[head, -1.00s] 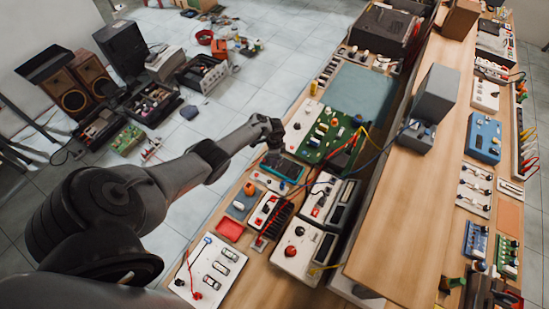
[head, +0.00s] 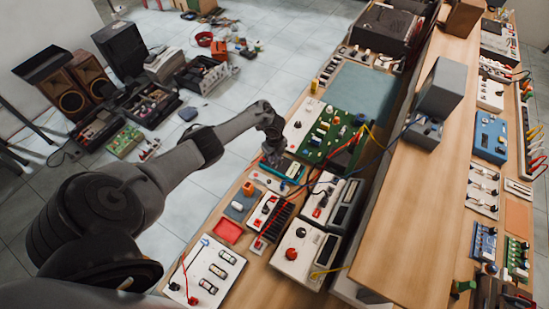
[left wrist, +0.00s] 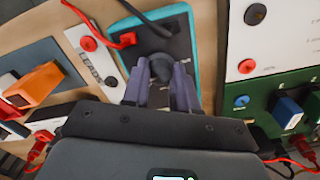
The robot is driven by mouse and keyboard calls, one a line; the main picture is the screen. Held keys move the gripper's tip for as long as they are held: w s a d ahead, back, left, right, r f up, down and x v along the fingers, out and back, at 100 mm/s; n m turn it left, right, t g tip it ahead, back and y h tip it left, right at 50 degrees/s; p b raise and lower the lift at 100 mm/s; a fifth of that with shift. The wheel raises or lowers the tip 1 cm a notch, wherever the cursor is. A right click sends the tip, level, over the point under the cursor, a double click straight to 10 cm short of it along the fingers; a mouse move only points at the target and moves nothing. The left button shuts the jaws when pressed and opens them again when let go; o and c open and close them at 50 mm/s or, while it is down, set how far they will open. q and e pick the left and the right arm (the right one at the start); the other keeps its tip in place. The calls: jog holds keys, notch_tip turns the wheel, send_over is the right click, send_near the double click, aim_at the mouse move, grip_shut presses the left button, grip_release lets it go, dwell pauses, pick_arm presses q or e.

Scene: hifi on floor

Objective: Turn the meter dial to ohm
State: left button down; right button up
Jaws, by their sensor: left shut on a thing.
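The meter (head: 292,171) is a dark handheld unit with a teal casing, lying on the bench near its left edge in the head view. In the left wrist view the meter (left wrist: 150,40) shows its dark face and a black round dial (left wrist: 161,68). My left gripper (head: 271,160) is lowered onto the meter from above. In the left wrist view its two fingers (left wrist: 163,88) stand either side of the dial and are shut on it. The dial's markings are too small and covered to read. My right gripper is not in view.
A green circuit board (head: 335,135) lies just beyond the meter. A red tray (head: 228,231), boards and panels crowd the bench nearby. Red and black leads (left wrist: 90,22) run by the meter in the left wrist view.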

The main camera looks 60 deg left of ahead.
aim_at(275, 158)
pick_arm(q)
jog(key=shift+m+b, duration=0.35)
jog(key=shift+m, duration=0.45)
jog(key=c, duration=0.9)
grip_release()
jog(key=shift+o, duration=0.2)
notch_tip(275, 158, up, 11)
jog(key=p, duration=0.2)
